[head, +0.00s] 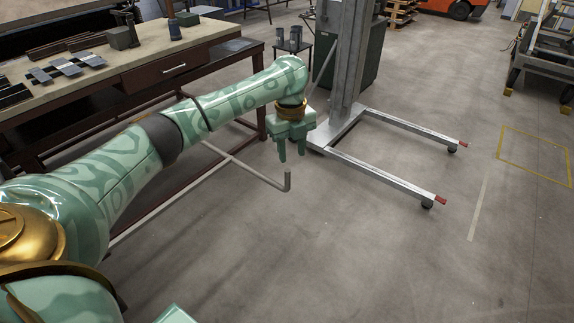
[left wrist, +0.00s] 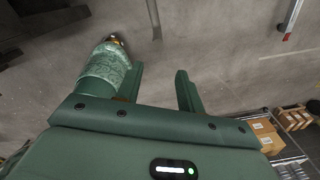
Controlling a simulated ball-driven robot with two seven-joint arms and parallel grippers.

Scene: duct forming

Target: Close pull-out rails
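A thin grey rail (head: 245,164) reaches out from the red-framed workbench over the floor and ends in a short upturned tip (head: 287,181). A second grey bar (head: 170,198) runs along the bench front; the two look like the pull-out rails. The rail's tip end also shows in the left wrist view (left wrist: 154,18). My left gripper (head: 291,155) points down above and near the upturned tip, apart from it. Its fingers are spread and empty in the left wrist view (left wrist: 160,76).
The workbench (head: 215,27) at left holds metal pieces and has a drawer (head: 165,70). A lift's legs with red ends (head: 385,180) stand on the floor to the right of the gripper. Cardboard boxes (left wrist: 267,135) show in the left wrist view. The front floor is clear.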

